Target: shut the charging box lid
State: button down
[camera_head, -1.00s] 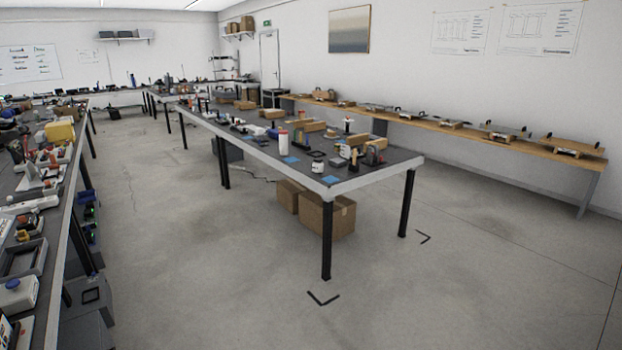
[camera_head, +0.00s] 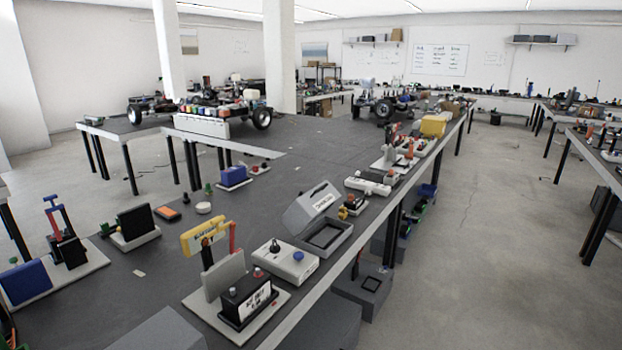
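A grey box (camera_head: 345,230) with a raised lid (camera_head: 300,212) stands near the front edge of the dark workbench, right of the picture's middle. I take it to be the charging box, but the label on the lid is too small to read surely. The lid is open and tilted up from the box's left side, and the box's dark inside shows. Nothing touches the lid. My gripper is not in view.
The dark workbench (camera_head: 135,285) carries the box. A white unit with knobs (camera_head: 284,262) sits nearer, and a white power strip (camera_head: 368,186) sits beyond. Grey cases (camera_head: 362,290) stand below the bench edge. The floor (camera_head: 470,270) to the right is clear.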

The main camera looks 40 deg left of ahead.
aim_at(309, 207)
jog(key=i+j+u, duration=0.1)
jog(key=i+u, duration=0.75)
jog(key=u, duration=0.15)
jog(key=i+l+u, duration=0.2)
jog(key=i+u, duration=0.25)
jog(key=i+j+u, duration=0.2)
jog(key=i+u, duration=0.55)
jog(key=k+j, duration=0.05)
jog(key=j, duration=0.05)
